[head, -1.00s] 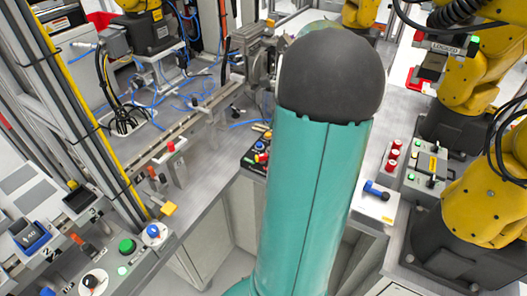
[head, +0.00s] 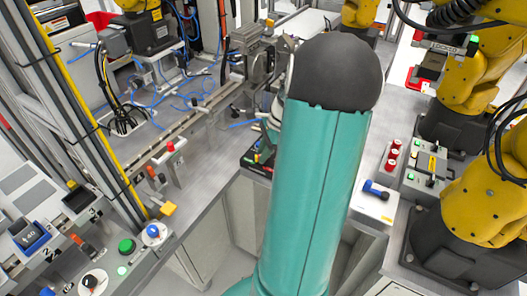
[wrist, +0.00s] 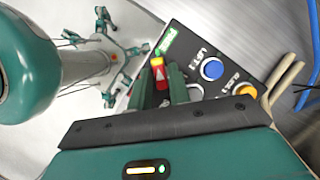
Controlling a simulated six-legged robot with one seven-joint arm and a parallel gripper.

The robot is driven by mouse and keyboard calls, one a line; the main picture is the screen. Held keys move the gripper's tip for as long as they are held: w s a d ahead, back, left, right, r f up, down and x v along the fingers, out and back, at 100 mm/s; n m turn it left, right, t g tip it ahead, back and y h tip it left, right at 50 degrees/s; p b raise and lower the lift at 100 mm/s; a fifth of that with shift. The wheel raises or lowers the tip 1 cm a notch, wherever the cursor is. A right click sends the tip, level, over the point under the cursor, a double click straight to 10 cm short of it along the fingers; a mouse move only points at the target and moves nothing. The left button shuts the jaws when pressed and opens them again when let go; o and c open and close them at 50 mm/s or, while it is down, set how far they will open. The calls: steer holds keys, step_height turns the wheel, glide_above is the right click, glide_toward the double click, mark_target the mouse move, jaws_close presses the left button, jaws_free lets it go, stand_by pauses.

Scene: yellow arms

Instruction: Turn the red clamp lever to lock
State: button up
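In the wrist view, a red piece with a yellow end and a pale triangle mark (wrist: 158,72) shows between the dark green fingers of my gripper (wrist: 161,84). The fingers stand apart on either side of it; contact is not clear. It is at the edge of a dark button panel (wrist: 197,60). I cannot tell if this piece is the clamp lever. In the head view, a red-topped upright clamp (head: 171,147) stands by the left rail. My arm hides most of my gripper and the panel (head: 256,160) there.
The panel carries a blue button (wrist: 212,69) and a yellow button (wrist: 245,90). A box with a blue handle (head: 376,190) and red knobs (head: 392,158) lie right of my arm. Yellow robot arms (head: 484,200) stand at the right. Floor shows below the panel.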

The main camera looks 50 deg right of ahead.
jaws_close()
steer(key=shift+n, duration=0.5)
steer(key=n+g, duration=0.1)
steer(key=n, duration=0.1)
steer(key=shift+w+n+y, duration=0.15)
steer(key=shift+n+y, duration=0.15)
steer(key=shift+n, duration=0.1)
steer(key=n+g, duration=0.2)
steer(key=n, duration=0.2)
steer(key=shift+w+n, duration=0.1)
steer(key=shift+n, duration=0.2)
steer(key=n+g, duration=0.2)
steer(key=n, duration=0.3)
steer(key=shift+w, duration=0.15)
steer(key=n+g+h, duration=0.1)
steer(key=n, duration=0.3)
steer(key=shift+n, duration=0.4)
